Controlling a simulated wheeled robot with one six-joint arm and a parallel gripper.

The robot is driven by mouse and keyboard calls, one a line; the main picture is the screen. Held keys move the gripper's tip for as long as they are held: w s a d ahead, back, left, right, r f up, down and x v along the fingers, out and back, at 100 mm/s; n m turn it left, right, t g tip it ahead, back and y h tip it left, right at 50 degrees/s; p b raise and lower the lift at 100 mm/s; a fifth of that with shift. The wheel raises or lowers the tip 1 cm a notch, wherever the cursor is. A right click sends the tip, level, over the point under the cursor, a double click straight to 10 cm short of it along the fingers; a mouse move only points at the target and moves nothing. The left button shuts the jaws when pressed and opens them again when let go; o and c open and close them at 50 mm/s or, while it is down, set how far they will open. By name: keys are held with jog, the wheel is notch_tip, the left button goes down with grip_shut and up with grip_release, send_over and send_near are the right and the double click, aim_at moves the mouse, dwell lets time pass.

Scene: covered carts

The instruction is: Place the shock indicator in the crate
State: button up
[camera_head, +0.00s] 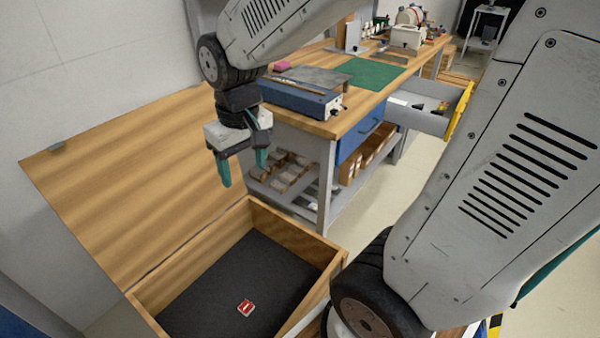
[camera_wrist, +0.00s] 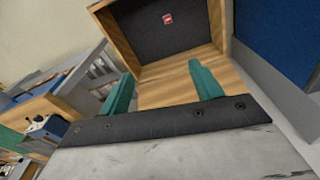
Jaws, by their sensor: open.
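The shock indicator (camera_head: 245,307) is a small red and white square. It lies on the dark floor of the wooden crate (camera_head: 292,238), towards its near side. It also shows in the wrist view (camera_wrist: 168,19), inside the crate (camera_wrist: 117,42) there. The crate's wooden lid (camera_head: 120,170) stands open at the left. My gripper (camera_head: 243,172) is open and empty, with green fingers pointing down. It hangs above the crate's far end, well apart from the indicator. Its fingers also show in the wrist view (camera_wrist: 160,85), with nothing between them.
A wooden workbench (camera_head: 325,127) stands behind the crate, with a blue device (camera_head: 300,98) and a green mat (camera_head: 366,73) on it. A drawer (camera_head: 420,108) sticks out on its right side. The lower shelf holds several blocks. The floor right of the bench is clear.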

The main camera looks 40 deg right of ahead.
jog(key=s+r, duration=0.3)
jog(key=s, duration=0.4)
jog(key=s+d+r, duration=0.1)
jog(key=s+r, duration=0.2)
jog(key=s, duration=0.5)
jog(key=shift+m, duration=0.3)
jog(key=shift+w, duration=0.1)
